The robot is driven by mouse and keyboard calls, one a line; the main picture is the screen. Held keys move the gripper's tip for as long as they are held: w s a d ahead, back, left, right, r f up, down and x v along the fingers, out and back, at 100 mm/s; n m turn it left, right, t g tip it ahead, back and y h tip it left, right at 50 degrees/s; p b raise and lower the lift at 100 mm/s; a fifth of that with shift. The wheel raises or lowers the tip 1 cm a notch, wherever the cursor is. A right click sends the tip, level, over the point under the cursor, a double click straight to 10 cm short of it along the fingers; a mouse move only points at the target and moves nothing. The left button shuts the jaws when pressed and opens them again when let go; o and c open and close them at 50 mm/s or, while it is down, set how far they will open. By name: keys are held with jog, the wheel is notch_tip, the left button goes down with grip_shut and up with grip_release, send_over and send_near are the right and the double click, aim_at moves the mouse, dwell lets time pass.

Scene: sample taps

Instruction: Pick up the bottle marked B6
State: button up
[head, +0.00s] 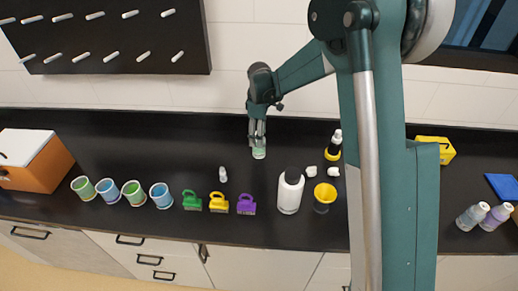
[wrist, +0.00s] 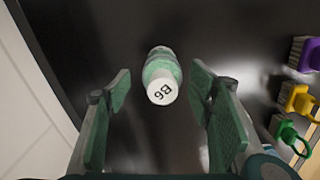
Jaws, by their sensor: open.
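The bottle marked B6 (wrist: 162,78) is small, with a white top bearing the label and a pale green body. In the wrist view it stands between the lines of my two green finger pads, apart from both. In the head view it shows at the back of the counter as a small pale green bottle (head: 259,153), directly below my gripper (head: 258,137). My gripper (wrist: 160,92) is open and empty, pointing down at the bottle. Whether the fingertips reach down beside it is hard to tell.
A small white bottle (head: 222,174) stands to the front left. Green, yellow (head: 218,202) and purple handled items line the front, with several cups (head: 108,190) to their left. A large white bottle (head: 290,190) stands right. The black counter (head: 180,150) around B6 is clear.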

jog(key=shift+f, duration=0.1)
jog(key=shift+f, duration=1.2)
jog(key=shift+f, duration=0.1)
jog(key=shift+s+f, duration=0.15)
jog(key=shift+f, duration=2.35)
jog(key=shift+c, duration=0.2)
jog(key=c, duration=1)
